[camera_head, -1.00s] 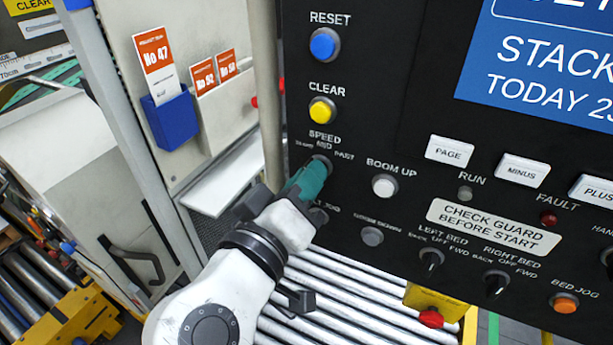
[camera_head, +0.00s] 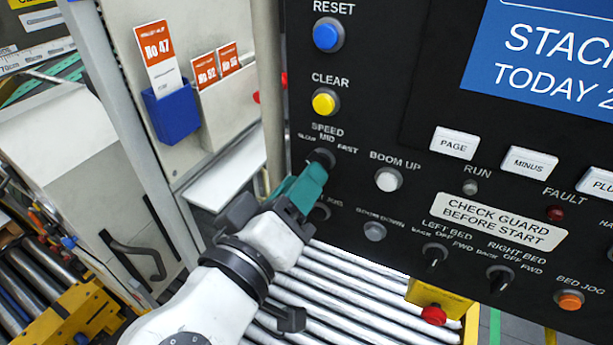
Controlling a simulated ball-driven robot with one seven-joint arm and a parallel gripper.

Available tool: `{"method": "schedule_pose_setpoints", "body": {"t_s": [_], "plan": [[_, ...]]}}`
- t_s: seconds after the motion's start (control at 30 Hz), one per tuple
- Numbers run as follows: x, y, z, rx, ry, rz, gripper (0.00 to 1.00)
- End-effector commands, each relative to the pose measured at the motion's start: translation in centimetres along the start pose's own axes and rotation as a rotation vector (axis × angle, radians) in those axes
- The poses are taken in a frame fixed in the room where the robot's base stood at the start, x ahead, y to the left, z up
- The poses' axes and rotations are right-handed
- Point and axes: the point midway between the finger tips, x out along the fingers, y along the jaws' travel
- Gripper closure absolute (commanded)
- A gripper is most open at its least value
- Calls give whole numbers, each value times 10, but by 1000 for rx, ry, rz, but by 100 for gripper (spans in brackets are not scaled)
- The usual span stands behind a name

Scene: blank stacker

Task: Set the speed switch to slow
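The speed switch (camera_head: 323,157) is a small dark rotary knob on the black panel, under the SPEED label with SLOW, MID and FAST marks. Which mark it points to is too small to tell. My gripper (camera_head: 316,170) has teal fingers and reaches up from the lower left. Its fingertips are at the lower edge of the knob and cover part of it. Whether they touch or grip it cannot be told. The gap between the fingers does not show.
Nearby on the panel (camera_head: 400,105) are a yellow CLEAR button (camera_head: 324,102), a white BOOM UP button (camera_head: 388,180) and a grey BOOM DOWN button (camera_head: 374,231). A metal post (camera_head: 268,90) stands left of the panel. Rollers (camera_head: 340,300) lie below.

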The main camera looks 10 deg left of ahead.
Motion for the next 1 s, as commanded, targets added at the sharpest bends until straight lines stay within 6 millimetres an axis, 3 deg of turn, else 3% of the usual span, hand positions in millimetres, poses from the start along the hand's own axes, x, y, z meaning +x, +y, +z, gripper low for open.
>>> {"method": "schedule_pose_setpoints", "body": {"t_s": [0.2,0.4,1.0], "plan": [[-44,-2,1,1,4,-2,63],[-71,-1,0,2,3,-1,63],[-79,-1,0,0,1,-1,63]]}}
